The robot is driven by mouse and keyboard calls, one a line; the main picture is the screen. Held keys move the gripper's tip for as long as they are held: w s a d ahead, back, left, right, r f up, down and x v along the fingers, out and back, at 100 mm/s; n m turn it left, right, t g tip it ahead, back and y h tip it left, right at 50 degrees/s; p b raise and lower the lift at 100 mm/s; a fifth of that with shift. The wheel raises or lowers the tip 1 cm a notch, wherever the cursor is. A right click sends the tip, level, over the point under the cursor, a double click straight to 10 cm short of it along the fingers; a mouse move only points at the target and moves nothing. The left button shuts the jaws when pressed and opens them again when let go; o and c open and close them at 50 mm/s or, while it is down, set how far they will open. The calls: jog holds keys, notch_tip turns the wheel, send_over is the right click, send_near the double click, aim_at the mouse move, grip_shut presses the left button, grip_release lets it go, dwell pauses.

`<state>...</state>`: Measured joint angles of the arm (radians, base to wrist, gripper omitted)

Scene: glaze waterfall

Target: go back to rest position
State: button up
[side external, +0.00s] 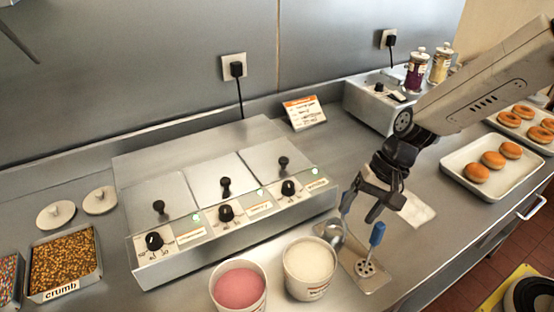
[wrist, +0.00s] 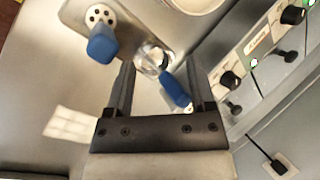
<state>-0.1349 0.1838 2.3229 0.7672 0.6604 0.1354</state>
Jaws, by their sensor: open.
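My gripper (side external: 359,212) is open above the metal tool rest (side external: 379,283). In the wrist view, a ladle with a blue handle (wrist: 175,90) shows between the spread fingers (wrist: 160,72), its handle closer to the right finger. Whether it touches that finger I cannot tell. The ladle's round bowl (side external: 334,234) is at the left end of the rest in the side view. A second tool with a blue handle (side external: 377,234) and a perforated disc (side external: 366,268) stands to the right of the gripper, apart from it. It also shows in the wrist view (wrist: 102,43).
A pink tub (side external: 238,288) and a cream tub (side external: 309,268) stand at the front. A warmer with three lids and knobs (side external: 225,213) is behind them. A tray of doughnuts (side external: 452,166) is to the right. A crumb tray (side external: 64,262) is at left.

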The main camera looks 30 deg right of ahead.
jog(key=s+d+n+t+h, duration=0.1)
jog(key=s+d+n+h, duration=0.1)
jog(key=d, duration=0.4)
jog(key=s+d+f+n+t+h, duration=0.1)
jog(key=d+n+h, duration=0.2)
jog(key=d+n, duration=0.2)
jog(key=shift+s+d+f, duration=0.25)
jog(key=shift+s+d, duration=0.15)
jog(key=shift+d, duration=0.1)
dwell(0.5)
